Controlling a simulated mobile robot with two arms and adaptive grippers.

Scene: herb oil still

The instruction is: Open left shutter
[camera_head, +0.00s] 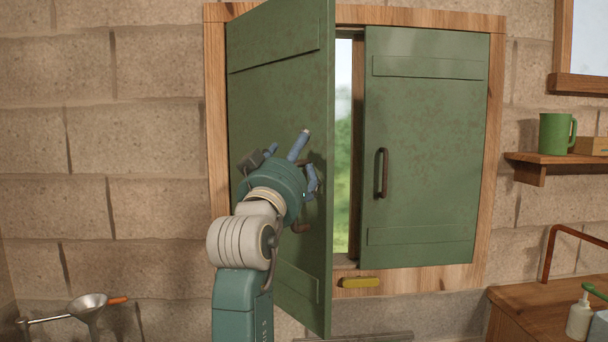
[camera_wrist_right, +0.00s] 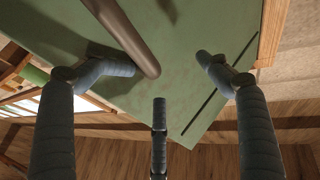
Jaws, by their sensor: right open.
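The left shutter (camera_head: 275,95) is a green wooden panel standing ajar, swung out towards me from its left side, with a bright gap at its right edge. My right gripper (camera_head: 292,160) is in front of its face, fingers spread and open. In the right wrist view the shutter's green face (camera_wrist_right: 200,50) fills the upper middle. A brown bar, seemingly the handle (camera_wrist_right: 128,38), comes in from the top, its end beside the left fingertip of the gripper (camera_wrist_right: 172,75); I cannot tell if they touch. In the head view the gripper mostly hides the handle. My left gripper is not in view.
The right shutter (camera_head: 425,150) looks shut, with a brown upright handle (camera_head: 382,173). A yellow piece (camera_head: 360,282) sits on the wooden frame below. A shelf (camera_head: 530,168) with a green mug (camera_head: 556,133) is at right. A funnel (camera_head: 88,303) is at lower left.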

